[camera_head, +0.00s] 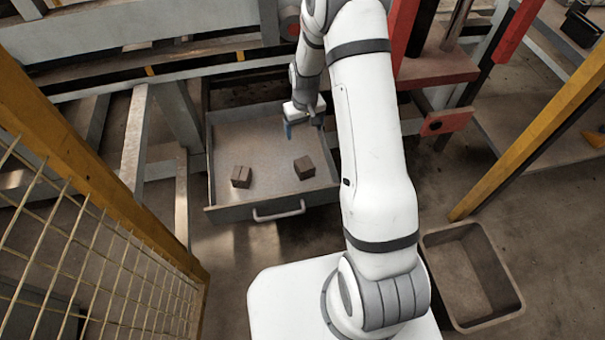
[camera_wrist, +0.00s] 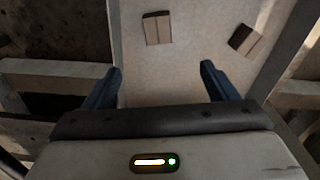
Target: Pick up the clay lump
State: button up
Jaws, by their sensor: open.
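Two small brown blocky lumps lie apart in an open grey drawer (camera_head: 228,207). One lump (camera_head: 241,177) is near the drawer's left wall and the other lump (camera_head: 304,167) is right of centre. I cannot tell which is the clay lump. In the wrist view one lump (camera_wrist: 157,28) is ahead of the fingers and a tilted one (camera_wrist: 245,40) is to the right, by the wall. My gripper (camera_head: 289,130) is over the back part of the drawer. Its blue fingers (camera_wrist: 161,70) are spread wide with nothing between them.
The drawer's front has a metal handle (camera_head: 279,211). An empty bin (camera_head: 472,275) stands on the floor at the lower right. A yellow post with wire mesh (camera_head: 85,255) is at the left. A red-ended bracket (camera_head: 446,121) and slanted yellow beam (camera_head: 530,120) are at the right.

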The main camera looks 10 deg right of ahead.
aim_at(305, 164)
jog(key=f+b, duration=0.1)
jog(key=f, duration=0.4)
jog(key=f+b, duration=0.1)
jog(key=f, duration=0.5)
jog(key=w+f+b, duration=0.1)
jog(key=f, duration=0.5)
jog(key=shift+w+f+b, duration=0.1)
jog(key=shift+f+b, duration=0.15)
jog(key=shift+b, duration=0.15)
jog(key=f, duration=0.1)
jog(key=f+b, duration=0.1)
jog(key=f, duration=0.1)
jog(key=f+b, duration=0.1)
jog(key=f, duration=0.1)
jog(key=shift+d+f, duration=0.2)
jog(key=shift+d, duration=0.05)
jog(key=shift+c, duration=0.6)
jog(key=c, duration=1)
